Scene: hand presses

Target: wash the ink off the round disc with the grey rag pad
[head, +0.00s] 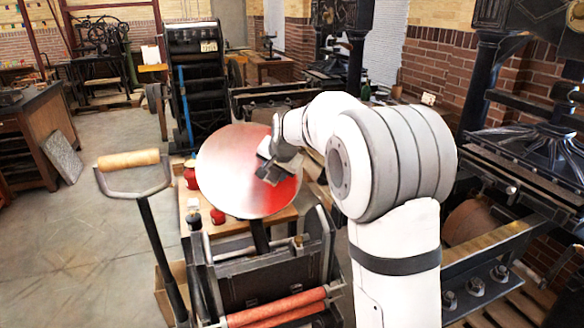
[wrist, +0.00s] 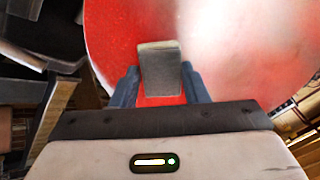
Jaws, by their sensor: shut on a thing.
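The round disc (head: 228,180) stands tilted on the press in the head view. Red ink covers its right side and part of its top edge, while its middle and left look pale and shiny. In the wrist view the disc (wrist: 240,50) fills the top, red at the left and pale at the upper right. My gripper (head: 272,170) is at the disc's right part. In the wrist view my gripper (wrist: 160,85) is shut on the grey rag pad (wrist: 159,68), which lies against or just over the disc; I cannot tell if it touches.
The press has a handle with a wooden grip (head: 128,159) at the left and red rollers (head: 277,308) below the disc. A large black press (head: 530,150) stands at the right. Open floor (head: 80,240) lies at the left.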

